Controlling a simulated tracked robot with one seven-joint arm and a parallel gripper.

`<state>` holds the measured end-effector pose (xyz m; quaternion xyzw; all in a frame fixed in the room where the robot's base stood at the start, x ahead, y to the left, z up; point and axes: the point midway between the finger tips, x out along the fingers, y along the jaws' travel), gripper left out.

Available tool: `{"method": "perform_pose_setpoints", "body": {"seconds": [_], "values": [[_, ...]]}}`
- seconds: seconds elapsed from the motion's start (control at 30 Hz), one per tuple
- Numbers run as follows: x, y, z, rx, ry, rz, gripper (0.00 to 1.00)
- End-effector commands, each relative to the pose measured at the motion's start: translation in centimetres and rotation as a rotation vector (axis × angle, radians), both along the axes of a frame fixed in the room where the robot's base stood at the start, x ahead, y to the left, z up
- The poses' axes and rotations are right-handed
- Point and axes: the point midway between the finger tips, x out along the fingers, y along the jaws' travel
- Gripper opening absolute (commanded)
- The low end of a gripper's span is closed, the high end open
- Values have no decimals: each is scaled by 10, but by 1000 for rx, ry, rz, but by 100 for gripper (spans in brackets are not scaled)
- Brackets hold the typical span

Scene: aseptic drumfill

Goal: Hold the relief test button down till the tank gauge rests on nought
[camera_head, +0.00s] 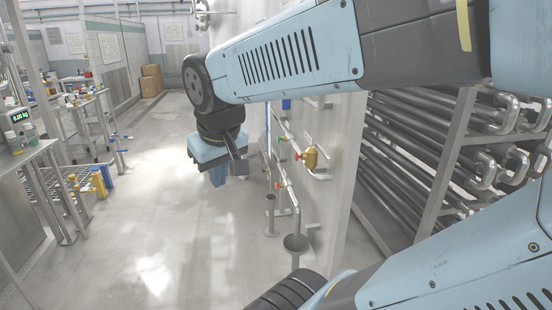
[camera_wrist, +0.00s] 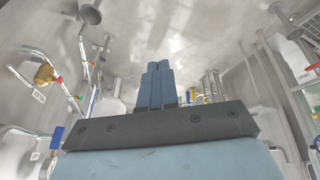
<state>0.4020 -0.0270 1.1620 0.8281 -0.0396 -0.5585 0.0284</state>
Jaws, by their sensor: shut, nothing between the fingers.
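A brass valve (camera_head: 311,158) with a small red tip (camera_head: 297,156) sits on pipework on the side of the pale panel, right of centre in the head view. I cannot tell whether the red tip is the relief test button. The wrist view shows a brass valve (camera_wrist: 43,74) with a red part at the left, above a small label (camera_wrist: 39,96). My gripper (camera_head: 218,175) hangs left of the panel, apart from the valve. Its blue fingers are together and empty in the wrist view (camera_wrist: 158,68). I cannot make out a tank gauge in either view.
Pipes and a grey funnel-shaped drain (camera_head: 296,243) stand low beside the panel. A rack of dark tubes (camera_head: 400,165) is on the right. Carts and a bench with a scale display (camera_head: 20,116) line the left. The floor (camera_head: 140,215) between is clear.

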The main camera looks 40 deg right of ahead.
Motion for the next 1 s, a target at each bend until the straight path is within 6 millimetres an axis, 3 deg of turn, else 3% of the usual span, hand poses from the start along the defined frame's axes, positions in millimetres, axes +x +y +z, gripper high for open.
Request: {"method": "perform_pose_setpoints", "body": {"seconds": [0.3, 0.67, 1.0], "values": [[30, -81, -35, -284, 295, -108, 0], [68, -171, -57, -662, 556, -183, 0], [120, -244, -75, -1056, 707, -175, 0]]}}
